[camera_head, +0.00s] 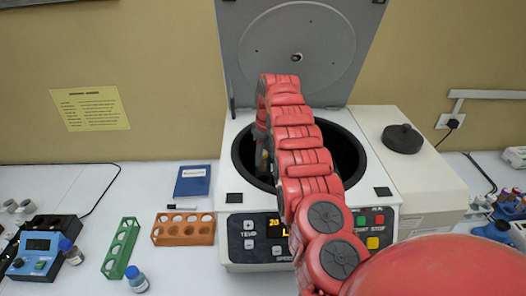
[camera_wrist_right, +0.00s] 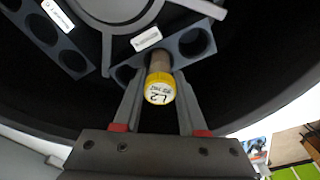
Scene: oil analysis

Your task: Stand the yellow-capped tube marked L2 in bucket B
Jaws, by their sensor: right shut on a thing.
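The yellow-capped tube (camera_wrist_right: 160,88) shows in the right wrist view with L2 on its cap. My right gripper (camera_wrist_right: 158,74) is shut on it, one finger on each side. The tube's lower end points at a dark bucket (camera_wrist_right: 178,52) with round holes; whether it is inside a hole or just above it I cannot tell. A white label (camera_wrist_right: 147,40) sits by this bucket, too small to read. Another bucket (camera_wrist_right: 78,48) with several holes is at the upper left. In the head view my right arm reaches into the open centrifuge (camera_head: 240,190). My left gripper is out of view.
The centrifuge lid (camera_head: 340,45) stands open behind the bowl. An orange rack (camera_head: 183,240), a green rack (camera_head: 121,248), a blue-capped bottle (camera_head: 136,280) and a blue booklet (camera_head: 192,181) lie on the bench at left. The bowl wall surrounds my gripper closely.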

